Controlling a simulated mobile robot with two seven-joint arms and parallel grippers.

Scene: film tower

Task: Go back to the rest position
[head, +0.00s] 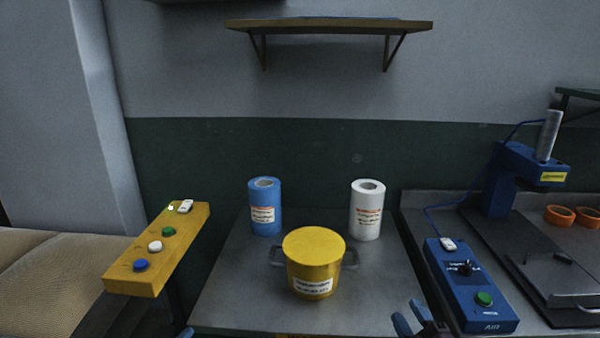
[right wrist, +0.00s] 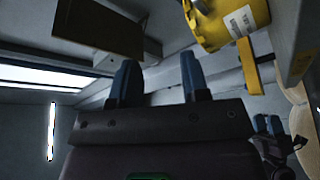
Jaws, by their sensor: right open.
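My right gripper (head: 412,320) shows at the bottom edge of the head view, in front of the right part of the grey table (head: 225,300). Its two blue fingers are apart with nothing between them. The right wrist view shows the same open, empty fingers (right wrist: 158,80). Only a small blue tip of my left gripper (head: 187,333) shows at the bottom edge of the head view, left of the table. Two small blue fingers of it (right wrist: 267,124) show in the right wrist view, but their opening is unclear.
A yellow lidded pot (head: 313,272) stands mid-table, with a blue roll (head: 264,208) and a white roll (head: 367,210) behind. A yellow button box (head: 158,252) is left. A blue control box (head: 470,287) and blue press (head: 515,175) are right. A shelf (head: 330,27) hangs above.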

